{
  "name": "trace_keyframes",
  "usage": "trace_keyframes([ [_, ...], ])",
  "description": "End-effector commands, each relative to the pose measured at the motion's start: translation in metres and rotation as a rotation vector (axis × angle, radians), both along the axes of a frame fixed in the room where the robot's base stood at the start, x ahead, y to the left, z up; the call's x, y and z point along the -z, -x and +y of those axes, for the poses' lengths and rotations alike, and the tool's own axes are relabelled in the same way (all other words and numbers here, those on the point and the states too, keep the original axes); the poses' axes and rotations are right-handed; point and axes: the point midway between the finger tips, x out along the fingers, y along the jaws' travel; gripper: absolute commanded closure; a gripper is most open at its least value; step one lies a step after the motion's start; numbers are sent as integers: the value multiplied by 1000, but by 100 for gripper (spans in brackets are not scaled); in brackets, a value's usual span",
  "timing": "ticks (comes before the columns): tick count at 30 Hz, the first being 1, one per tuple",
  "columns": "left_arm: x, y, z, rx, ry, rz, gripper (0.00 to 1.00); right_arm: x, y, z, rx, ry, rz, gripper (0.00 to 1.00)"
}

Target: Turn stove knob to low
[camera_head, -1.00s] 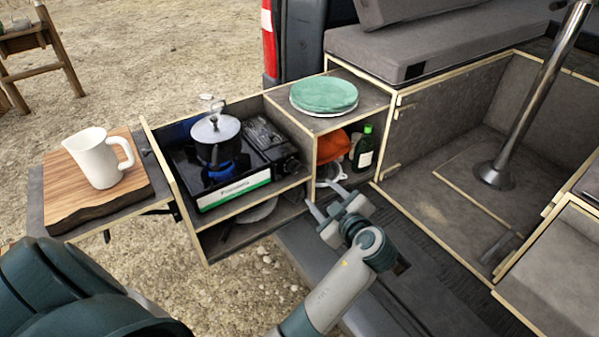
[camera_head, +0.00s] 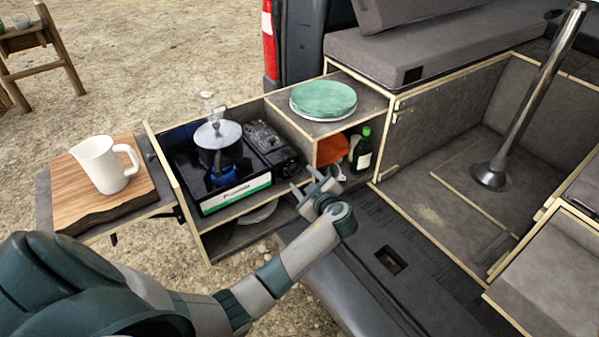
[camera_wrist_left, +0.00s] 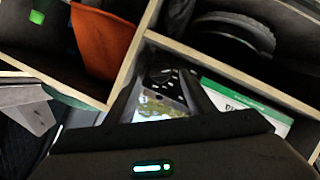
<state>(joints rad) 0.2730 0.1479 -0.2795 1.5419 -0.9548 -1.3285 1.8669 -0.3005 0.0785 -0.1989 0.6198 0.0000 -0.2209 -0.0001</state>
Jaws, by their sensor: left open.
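The camping stove (camera_head: 240,178) sits in the upper bay of the wooden drawer unit, with a green-and-white front strip and a blue flame under a lidded pot (camera_head: 217,134). Its control end is at the right, close to my left gripper (camera_head: 303,180); the knob is too small and dark to make out clearly in the head view. My left gripper is open and empty, just in front of the unit, its fingers pointing at the stove's right end. In the left wrist view, the stove's dark control end (camera_wrist_left: 160,76) shows between the fingers, apart from them.
A wooden divider and shelf edge (camera_wrist_left: 235,72) run close to the gripper. A white pitcher (camera_head: 104,164) stands on a board at left.

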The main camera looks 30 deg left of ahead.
Motion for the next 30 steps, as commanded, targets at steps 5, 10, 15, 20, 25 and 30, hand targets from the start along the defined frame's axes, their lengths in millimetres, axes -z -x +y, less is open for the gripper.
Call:
trace_keyframes([
  [5,6,-13,19,0,-2,2,51,-8,-1,-2,-1,2,-2,69],
  [10,11,-20,28,1,-1,2,51,-11,-1,-2,-1,2,-2,69],
  [15,13,-22,31,0,0,0,51,-11,-1,-2,-2,2,-2,69],
  [20,13,-21,31,0,0,0,51,-11,-1,-2,-2,2,-2,69],
  [25,13,-21,31,0,0,0,79,-11,-1,-2,-2,2,-2,69],
  [30,13,-21,31,0,0,0,91,-11,-1,-2,-2,2,-2,69],
])
